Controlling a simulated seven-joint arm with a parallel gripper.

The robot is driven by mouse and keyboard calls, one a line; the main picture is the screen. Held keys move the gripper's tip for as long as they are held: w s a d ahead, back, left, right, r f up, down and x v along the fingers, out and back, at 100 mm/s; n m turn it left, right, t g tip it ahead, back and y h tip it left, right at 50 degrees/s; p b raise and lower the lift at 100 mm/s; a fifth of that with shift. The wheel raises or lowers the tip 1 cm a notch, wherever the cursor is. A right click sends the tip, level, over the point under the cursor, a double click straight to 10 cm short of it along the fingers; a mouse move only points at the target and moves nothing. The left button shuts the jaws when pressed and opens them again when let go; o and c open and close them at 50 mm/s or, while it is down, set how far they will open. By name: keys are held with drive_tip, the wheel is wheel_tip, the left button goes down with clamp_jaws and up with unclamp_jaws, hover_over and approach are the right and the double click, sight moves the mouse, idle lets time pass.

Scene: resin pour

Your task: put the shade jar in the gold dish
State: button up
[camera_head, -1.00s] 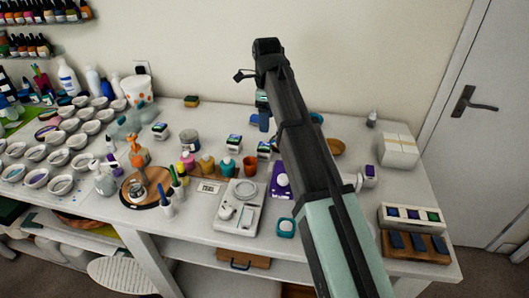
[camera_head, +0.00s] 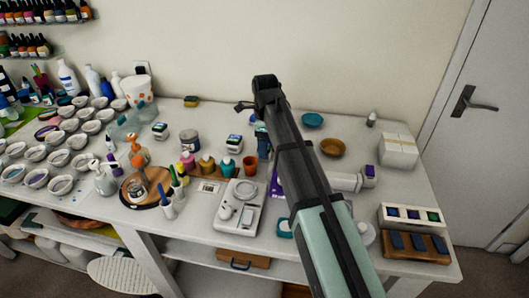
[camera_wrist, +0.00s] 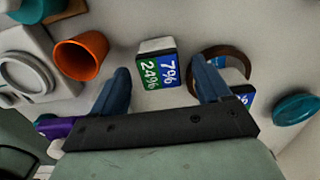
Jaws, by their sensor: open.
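A small white jar with a blue and green label (camera_wrist: 158,67) reading 7% and 24% shows in the wrist view; I take it as the shade jar, though similar labelled jars stand nearby. My gripper (camera_wrist: 165,88) is open, with its blue fingers on either side of this jar in that view. I cannot tell how far above it they are, and nothing is held. In the head view my gripper (camera_head: 264,143) is partly hidden by my arm. The gold dish (camera_head: 333,148) is a brownish-gold bowl to its right, apparently empty.
An orange cup (camera_wrist: 80,57) stands beside the jar. A brown ring-shaped thing (camera_wrist: 243,58) and another labelled jar (camera_wrist: 244,96) lie near the right finger. A teal dish (camera_head: 312,120) sits behind the gold dish. A scale (camera_head: 238,207) and paint bottles crowd the left.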

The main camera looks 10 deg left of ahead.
wheel_tip(320, 180, down, 3)
drive_tip(key=shift+a+f, duration=0.1)
drive_tip(key=shift+f, duration=0.1)
drive_tip(key=c, duration=1.2)
